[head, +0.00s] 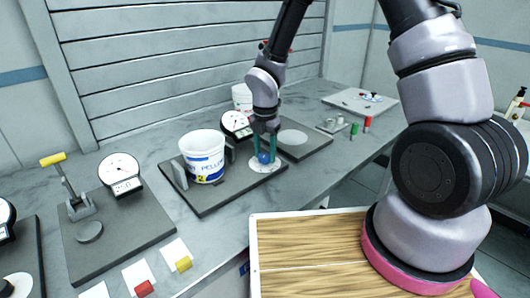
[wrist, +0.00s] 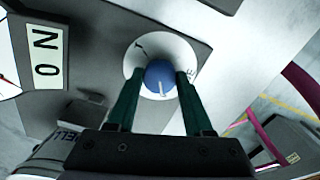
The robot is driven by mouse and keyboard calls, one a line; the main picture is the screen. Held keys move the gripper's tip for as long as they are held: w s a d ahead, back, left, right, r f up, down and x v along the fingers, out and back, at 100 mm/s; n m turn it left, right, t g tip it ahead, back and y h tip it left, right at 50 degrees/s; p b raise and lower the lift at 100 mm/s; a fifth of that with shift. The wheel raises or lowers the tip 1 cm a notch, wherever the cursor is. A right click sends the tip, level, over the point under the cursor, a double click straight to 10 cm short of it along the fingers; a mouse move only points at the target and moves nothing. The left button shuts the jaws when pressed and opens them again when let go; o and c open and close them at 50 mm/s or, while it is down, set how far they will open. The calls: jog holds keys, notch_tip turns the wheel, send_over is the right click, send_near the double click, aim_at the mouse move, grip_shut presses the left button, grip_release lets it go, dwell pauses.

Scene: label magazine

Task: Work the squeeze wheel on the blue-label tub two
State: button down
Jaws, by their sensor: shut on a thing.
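A white tub with a blue label marked 2 (head: 203,160) stands upright on a dark plate (head: 212,202), between upright pads. To its right on the same plate is a blue squeeze wheel (head: 264,157) on a white round dial (head: 268,167). My gripper (head: 265,152) points down with its two green fingers shut on the blue wheel. The wrist view shows the fingers on both sides of the blue wheel (wrist: 160,77), with a white pointer line on its top. The white dial (wrist: 135,60) shows around it; its marks are partly hidden by the fingers. Part of the tub shows at lower left.
A round gauge (head: 235,122) stands behind the wheel. A second plate (head: 300,140) with another white tub (head: 242,97) lies behind right. At left are a plate with a yellow-handled lever (head: 55,160) and a gauge (head: 120,172). Green (head: 354,128) and red (head: 367,123) cylinders stand right.

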jog(key=m, duration=1.1)
jog(key=shift+m, duration=0.3)
jog(key=m, duration=0.3)
jog(key=shift+m, duration=0.3)
jog(key=m, duration=1.4)
